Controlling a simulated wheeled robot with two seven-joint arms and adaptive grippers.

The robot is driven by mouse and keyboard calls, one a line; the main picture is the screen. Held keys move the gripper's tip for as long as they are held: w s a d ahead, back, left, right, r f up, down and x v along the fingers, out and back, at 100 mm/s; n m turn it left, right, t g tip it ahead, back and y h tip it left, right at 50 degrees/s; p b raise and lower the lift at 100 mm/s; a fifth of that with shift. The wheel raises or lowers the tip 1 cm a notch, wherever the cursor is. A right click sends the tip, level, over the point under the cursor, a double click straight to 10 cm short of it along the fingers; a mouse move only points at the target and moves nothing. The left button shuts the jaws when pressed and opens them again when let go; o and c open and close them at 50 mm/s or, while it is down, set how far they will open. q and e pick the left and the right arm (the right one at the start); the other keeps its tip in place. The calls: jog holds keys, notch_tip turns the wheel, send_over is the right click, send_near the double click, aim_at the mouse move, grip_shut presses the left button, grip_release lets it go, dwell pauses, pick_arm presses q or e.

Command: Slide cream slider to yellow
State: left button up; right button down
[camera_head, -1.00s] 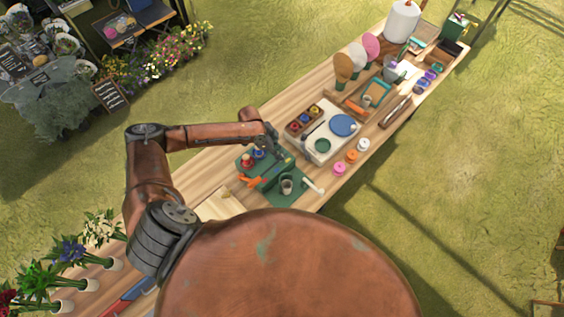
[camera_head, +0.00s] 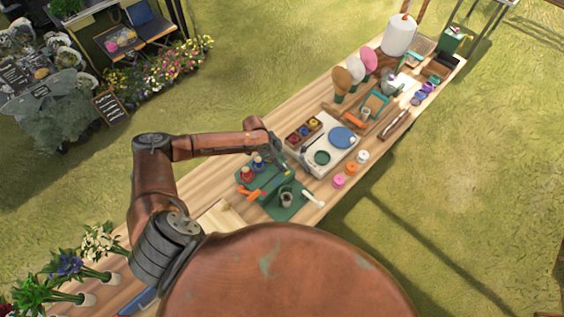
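A green box (camera_head: 284,187) with a red knob (camera_head: 247,174) and a blue knob (camera_head: 258,163) stands on the wooden table. I cannot make out a cream slider or a yellow mark for certain; they are too small or hidden. My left gripper (camera_head: 279,159) hangs over the far side of this green box, pointing down at it. Its fingers are too small and dark to tell whether they are open, or whether they touch the box. My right gripper is not in view.
A white board with a blue disc (camera_head: 342,137) lies right of the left gripper, beside a wooden tray of coloured pots (camera_head: 304,131). A grey cup (camera_head: 286,199) and orange-handled tool (camera_head: 250,194) are close by. Pink, orange and white jars line the table's right edge.

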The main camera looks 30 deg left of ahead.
pick_arm(q)
jog(key=v, duration=1.2)
dwell(0.3)
